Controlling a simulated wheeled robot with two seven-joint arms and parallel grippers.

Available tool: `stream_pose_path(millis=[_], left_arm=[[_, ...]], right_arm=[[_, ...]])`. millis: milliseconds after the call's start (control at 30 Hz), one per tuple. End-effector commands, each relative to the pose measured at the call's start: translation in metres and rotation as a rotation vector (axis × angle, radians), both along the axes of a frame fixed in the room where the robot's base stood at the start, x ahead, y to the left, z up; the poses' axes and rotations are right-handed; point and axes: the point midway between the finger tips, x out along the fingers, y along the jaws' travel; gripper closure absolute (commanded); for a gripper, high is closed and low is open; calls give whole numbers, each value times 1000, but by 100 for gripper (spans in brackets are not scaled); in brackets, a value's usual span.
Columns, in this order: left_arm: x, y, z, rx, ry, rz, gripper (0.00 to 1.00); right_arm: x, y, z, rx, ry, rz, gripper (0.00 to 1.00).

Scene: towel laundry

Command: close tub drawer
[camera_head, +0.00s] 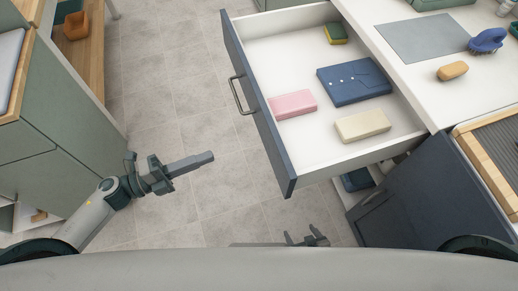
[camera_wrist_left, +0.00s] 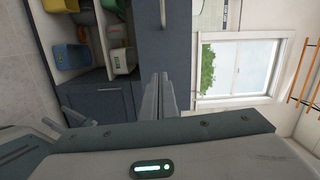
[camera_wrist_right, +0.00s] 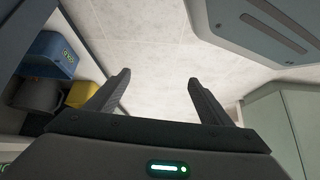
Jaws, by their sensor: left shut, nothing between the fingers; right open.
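The open drawer has a dark blue front (camera_head: 262,118), a metal handle (camera_head: 239,95) and a white inside (camera_head: 281,65). It juts well out from under the white counter in the head view. My left gripper (camera_head: 207,157) is shut and empty, over the floor to the left of the drawer front and apart from it. Its fingers also show closed in the left wrist view (camera_wrist_left: 160,88), in front of a dark blue panel. My right gripper (camera_head: 307,237) is open and empty, low near the bottom edge of the head view. Its spread fingers show in the right wrist view (camera_wrist_right: 160,85).
The drawer holds a blue folded item (camera_head: 353,83), a pink case (camera_head: 293,104), a cream case (camera_head: 362,125) and a green-yellow sponge (camera_head: 335,34). A dark cabinet door (camera_head: 405,205) stands below right. A green cabinet (camera_head: 65,140) stands left. Floor between is clear.

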Motion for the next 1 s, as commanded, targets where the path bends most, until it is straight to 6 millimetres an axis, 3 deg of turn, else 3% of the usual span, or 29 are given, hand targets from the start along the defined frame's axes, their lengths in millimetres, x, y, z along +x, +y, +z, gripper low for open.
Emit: stream_pose_path(millis=[100, 200, 567, 833, 967, 1000], left_arm=[[-16, -6, 13, 32, -63, -77, 100], [-20, -7, 15, 41, -78, -94, 100], [-18, -9, 15, 38, -75, -91, 100], [-12, -28, 18, 37, -77, -91, 100], [-6, -43, 18, 36, -76, -89, 100], [-5, -49, 18, 35, -74, -90, 100]], right_arm=[[0, 3, 1, 5, -4, -1, 26], [-2, 4, 1, 6, -3, -1, 26], [-1, 4, 2, 6, -4, -1, 26], [4, -2, 5, -3, -4, 0, 26], [-9, -10, -1, -15, 28, 0, 26], [-24, -14, -9, -25, 64, 0, 26]])
